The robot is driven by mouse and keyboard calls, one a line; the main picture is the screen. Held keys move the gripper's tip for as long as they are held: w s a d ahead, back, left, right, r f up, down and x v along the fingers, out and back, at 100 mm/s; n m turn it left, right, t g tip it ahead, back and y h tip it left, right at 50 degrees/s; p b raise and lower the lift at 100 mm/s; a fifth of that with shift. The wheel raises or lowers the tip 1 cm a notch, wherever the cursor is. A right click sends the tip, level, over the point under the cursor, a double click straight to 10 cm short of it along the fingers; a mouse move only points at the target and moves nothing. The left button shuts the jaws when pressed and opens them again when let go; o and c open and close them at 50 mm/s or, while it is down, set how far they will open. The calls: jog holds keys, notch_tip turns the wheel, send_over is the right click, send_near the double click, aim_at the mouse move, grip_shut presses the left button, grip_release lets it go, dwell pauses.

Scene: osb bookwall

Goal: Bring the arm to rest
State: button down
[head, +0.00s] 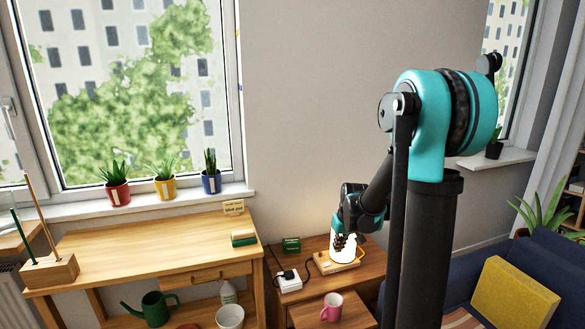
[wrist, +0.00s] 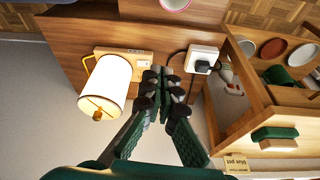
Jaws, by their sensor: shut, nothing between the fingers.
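My arm reaches down over the wooden cabinet (head: 372,272) right of the bench. My gripper (head: 341,243) is shut and empty, and in the head view it overlaps the lit white lamp (head: 344,256). In the wrist view my gripper (wrist: 164,78) points between the lamp (wrist: 108,82) on the left and a white socket box (wrist: 204,54) with a black plug on the right. The fingers look apart from both. The height of the fingertips above the cabinet is hard to tell.
A pink mug (head: 331,307) stands on a lower surface in front. Potted plants line the windowsill. A blue sofa (head: 545,262) stands at right. The grey wall behind is bare.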

jog(key=s+d+f+m+h, duration=0.1)
jog(key=s+d+m, duration=0.1)
jog(key=s, duration=2.2)
jog(key=shift+s+d+t, duration=0.25)
jog(key=shift+s+t, duration=0.15)
jog(key=c, duration=2.2)
grip_release()
jog(key=shift+f, duration=0.1)
